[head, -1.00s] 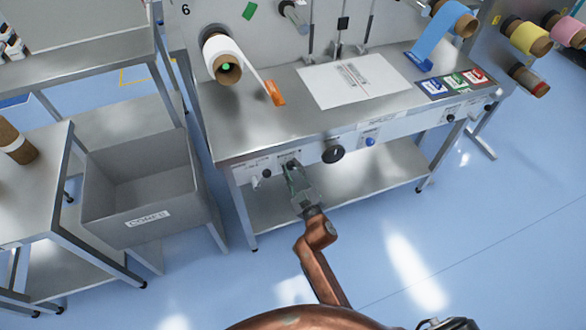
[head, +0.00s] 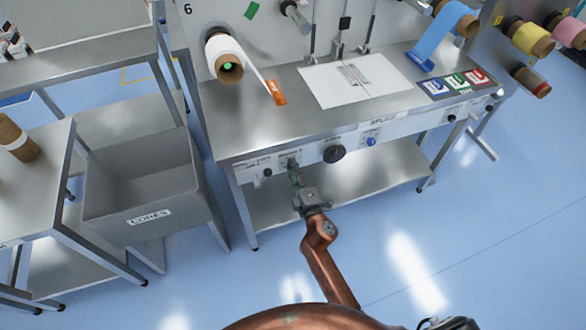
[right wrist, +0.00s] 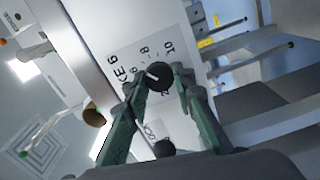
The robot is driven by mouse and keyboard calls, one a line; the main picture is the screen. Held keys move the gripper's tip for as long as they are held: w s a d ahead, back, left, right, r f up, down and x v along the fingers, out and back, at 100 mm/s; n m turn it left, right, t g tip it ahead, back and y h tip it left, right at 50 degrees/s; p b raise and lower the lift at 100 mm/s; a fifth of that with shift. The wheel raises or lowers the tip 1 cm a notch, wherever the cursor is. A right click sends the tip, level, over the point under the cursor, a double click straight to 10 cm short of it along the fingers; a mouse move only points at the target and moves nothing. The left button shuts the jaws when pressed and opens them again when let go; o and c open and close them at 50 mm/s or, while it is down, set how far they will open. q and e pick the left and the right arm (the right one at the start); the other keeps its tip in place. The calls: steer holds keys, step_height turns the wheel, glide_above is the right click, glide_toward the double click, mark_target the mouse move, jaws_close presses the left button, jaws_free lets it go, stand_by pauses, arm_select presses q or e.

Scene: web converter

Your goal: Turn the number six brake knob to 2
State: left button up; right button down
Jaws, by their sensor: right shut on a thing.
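The brake knob (right wrist: 159,77) is round and black with a white pointer mark, on a white label with printed numbers (right wrist: 140,57) in the right wrist view. The label looks turned and is partly covered, so I cannot tell which number the pointer meets. My right gripper (right wrist: 160,82) has its green fingers on both sides of the knob, shut on it. In the head view my right gripper (head: 294,176) reaches the table's front panel at its left part and mostly hides the knob. My left gripper is not in view.
On the same panel are a small black knob (head: 267,172) to the left, a large black knob (head: 334,154) and a blue button (head: 371,142) to the right. A grey cores bin (head: 110,205) stands left of the table. The floor in front is clear.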

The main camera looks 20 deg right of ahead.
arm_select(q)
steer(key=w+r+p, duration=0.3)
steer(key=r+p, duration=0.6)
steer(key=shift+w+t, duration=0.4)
arm_select(e)
steer(key=shift+d+f+n, duration=0.1)
steer(key=shift+n, duration=6.5)
steer(key=shift+d+f+n, duration=0.1)
steer(key=shift+n, duration=6.5)
